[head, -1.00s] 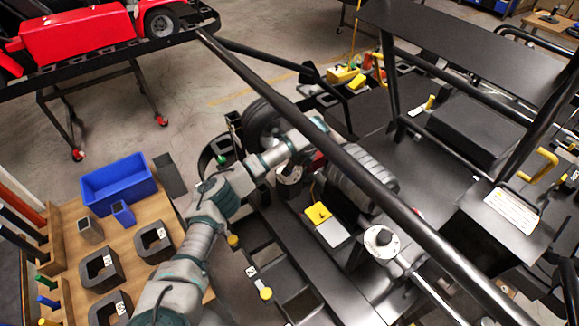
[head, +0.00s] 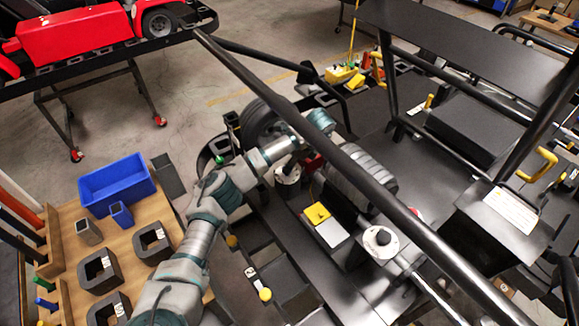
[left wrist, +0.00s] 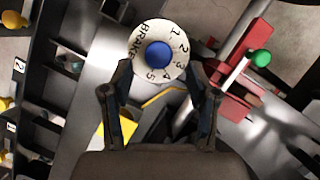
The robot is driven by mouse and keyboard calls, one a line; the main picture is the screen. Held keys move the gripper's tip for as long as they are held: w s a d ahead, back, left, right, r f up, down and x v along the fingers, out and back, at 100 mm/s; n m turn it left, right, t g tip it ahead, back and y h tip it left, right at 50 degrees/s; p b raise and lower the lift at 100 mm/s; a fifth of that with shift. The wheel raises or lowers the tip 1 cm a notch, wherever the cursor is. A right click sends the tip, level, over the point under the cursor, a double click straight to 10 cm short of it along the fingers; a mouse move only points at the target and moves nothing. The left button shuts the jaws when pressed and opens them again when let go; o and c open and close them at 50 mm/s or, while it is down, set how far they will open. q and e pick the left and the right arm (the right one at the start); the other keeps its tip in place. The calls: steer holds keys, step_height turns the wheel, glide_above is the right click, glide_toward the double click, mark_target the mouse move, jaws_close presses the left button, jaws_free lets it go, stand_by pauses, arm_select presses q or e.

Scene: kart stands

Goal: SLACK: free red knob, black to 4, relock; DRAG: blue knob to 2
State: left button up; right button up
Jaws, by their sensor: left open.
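A white dial (left wrist: 136,44) marked BRAKE and 1 to 5 fills the upper middle of the left wrist view. A round blue knob (left wrist: 159,55) sits at its centre; no pointer can be made out. My left gripper (left wrist: 160,78) is open, its two fingers on either side of the dial's lower edge, with nothing held. Contact cannot be told. In the head view the gripper itself is hidden beyond my wrist. A second white dial with a dark centre (head: 380,237) stands right of the yellow-and-white plate. A small red piece (head: 415,212) shows beside the frame tube. My right gripper is out of view.
A long black tube (head: 350,160) crosses in front of my left wrist. A red block (left wrist: 229,100) and a green knob (left wrist: 261,57) lie right of the dial. A blue bin (head: 118,183) stands on the wooden table at left.

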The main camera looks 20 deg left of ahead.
arm_select(q)
steer(key=v, duration=0.8)
steer(key=shift+d, duration=0.2)
